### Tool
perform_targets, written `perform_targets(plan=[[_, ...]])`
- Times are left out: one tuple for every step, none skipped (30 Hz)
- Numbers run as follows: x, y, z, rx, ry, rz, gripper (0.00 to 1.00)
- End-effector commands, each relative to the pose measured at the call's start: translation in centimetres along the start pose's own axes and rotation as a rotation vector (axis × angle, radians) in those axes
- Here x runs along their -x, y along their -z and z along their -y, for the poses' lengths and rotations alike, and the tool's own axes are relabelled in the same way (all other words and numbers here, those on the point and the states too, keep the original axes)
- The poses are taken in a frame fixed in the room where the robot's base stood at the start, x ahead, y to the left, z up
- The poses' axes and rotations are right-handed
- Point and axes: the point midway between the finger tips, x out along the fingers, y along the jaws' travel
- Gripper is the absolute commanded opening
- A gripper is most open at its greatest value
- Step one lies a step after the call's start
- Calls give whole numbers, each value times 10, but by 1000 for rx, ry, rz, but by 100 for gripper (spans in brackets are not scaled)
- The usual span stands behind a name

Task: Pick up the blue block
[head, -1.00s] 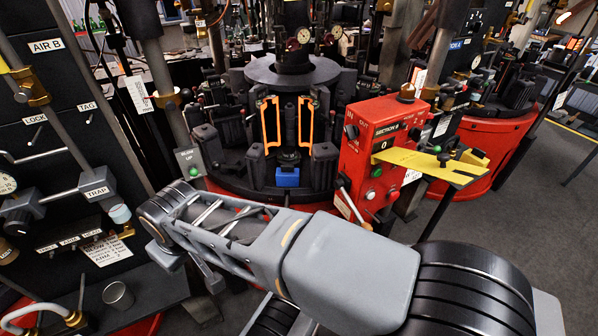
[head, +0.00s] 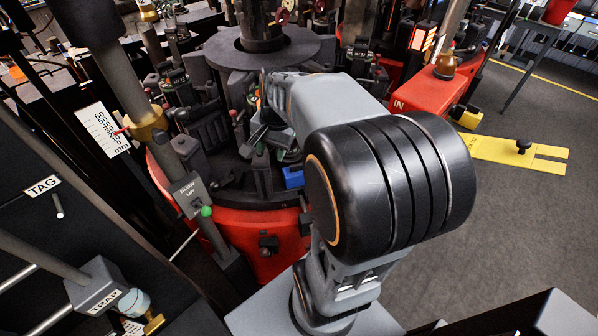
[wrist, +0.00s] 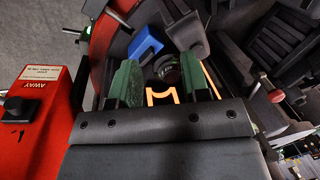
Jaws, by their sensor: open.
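The blue block (head: 292,178) sits on the dark deck of the rotary mould machine, by its red rim, just left of my arm in the head view. In the wrist view the blue block (wrist: 147,42) lies just beyond the tip of the left green finger, outside the gap between the fingers. My gripper (wrist: 163,72) is open and holds nothing. A dark round part (wrist: 167,68) and an orange mould frame (wrist: 163,95) show between its fingers. In the head view my arm hides most of the gripper and the area right of the block.
A dark upright post (wrist: 186,37) stands close to the block. The red control box (wrist: 36,105) is at the left in the wrist view. A yellow plate (head: 515,152) juts out at the right in the head view. Open floor (head: 480,235) lies below it.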

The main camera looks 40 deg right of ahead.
Motion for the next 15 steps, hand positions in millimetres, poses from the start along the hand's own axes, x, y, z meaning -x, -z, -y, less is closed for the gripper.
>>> perform_targets(plan=[[-2, 26, -8, -168, -5, 33, 43], [-3, 39, -12, -261, -8, 51, 43], [-5, 55, -19, -378, -8, 74, 43], [-7, 66, -24, -459, -10, 89, 43], [-9, 77, -29, -536, -9, 104, 43], [-11, 89, -36, -627, -11, 123, 43], [-13, 97, -41, -688, -12, 135, 43], [-14, 104, -45, -743, -12, 147, 43], [-16, 112, -51, -806, -13, 160, 43], [-18, 117, -54, -845, -14, 169, 43], [-20, 121, -57, -878, -14, 176, 43], [-23, 124, -60, -914, -15, 186, 43], [-27, 126, -62, -933, -15, 191, 43], [-31, 127, -62, -949, -17, 195, 43], [-37, 128, -63, -962, -17, 198, 43]])
